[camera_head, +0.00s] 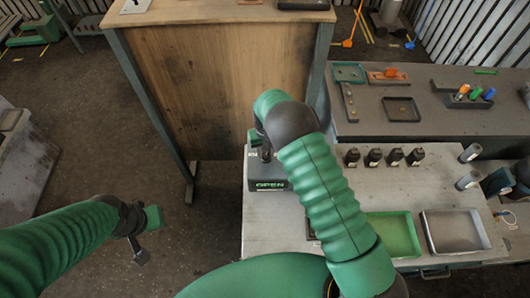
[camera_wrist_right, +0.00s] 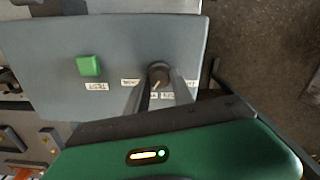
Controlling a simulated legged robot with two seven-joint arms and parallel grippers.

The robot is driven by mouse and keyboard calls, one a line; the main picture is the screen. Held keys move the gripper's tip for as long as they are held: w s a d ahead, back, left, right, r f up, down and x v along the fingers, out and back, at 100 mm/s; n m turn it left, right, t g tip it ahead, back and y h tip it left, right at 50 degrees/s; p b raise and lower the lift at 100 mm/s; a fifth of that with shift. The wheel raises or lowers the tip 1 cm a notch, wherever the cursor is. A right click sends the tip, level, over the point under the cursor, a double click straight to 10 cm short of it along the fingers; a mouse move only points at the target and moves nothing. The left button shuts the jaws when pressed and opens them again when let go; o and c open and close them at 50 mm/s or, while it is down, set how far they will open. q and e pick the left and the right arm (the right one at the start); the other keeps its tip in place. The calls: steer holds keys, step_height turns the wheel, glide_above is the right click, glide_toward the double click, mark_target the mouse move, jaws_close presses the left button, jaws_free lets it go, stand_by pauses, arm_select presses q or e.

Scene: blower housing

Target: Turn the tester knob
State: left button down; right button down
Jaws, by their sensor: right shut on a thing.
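The tester (camera_head: 270,186) is a grey box with an OPEN label at the left end of the bench. In the right wrist view its grey panel (camera_wrist_right: 50,50) carries a dark round knob (camera_wrist_right: 158,72) with a pale pointer line and small white labels around it. My right gripper (camera_wrist_right: 159,88) is shut on the knob, with one finger on each side. In the head view my right arm hides the knob and much of the tester. My left gripper (camera_head: 139,253) hangs over the floor at the left, away from the tester; its fingers are too unclear to judge.
A green button (camera_wrist_right: 88,66) sits left of the knob. Several dark bottles (camera_head: 373,157), a green tray (camera_head: 392,235) and a grey tray (camera_head: 455,231) stand on the bench. A wooden-panelled table (camera_head: 205,85) stands behind left. Open floor lies left.

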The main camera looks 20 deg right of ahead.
steer(key=m+b, duration=0.1)
steer(key=m, duration=0.2)
steer(key=shift+f+b, duration=0.1)
steer(key=shift+b, duration=0.3)
steer(key=shift+m+b, duration=0.6)
steer(key=shift+m, duration=1.5)
steer(key=c, duration=1.4)
jaws_free()
steer(key=shift+c, duration=0.2)
steer(key=o, duration=0.3)
steer(key=shift+s+r, duration=0.15)
steer(key=shift+r, duration=0.05)
steer(key=shift+o, duration=0.2)
steer(key=shift+a, duration=0.1)
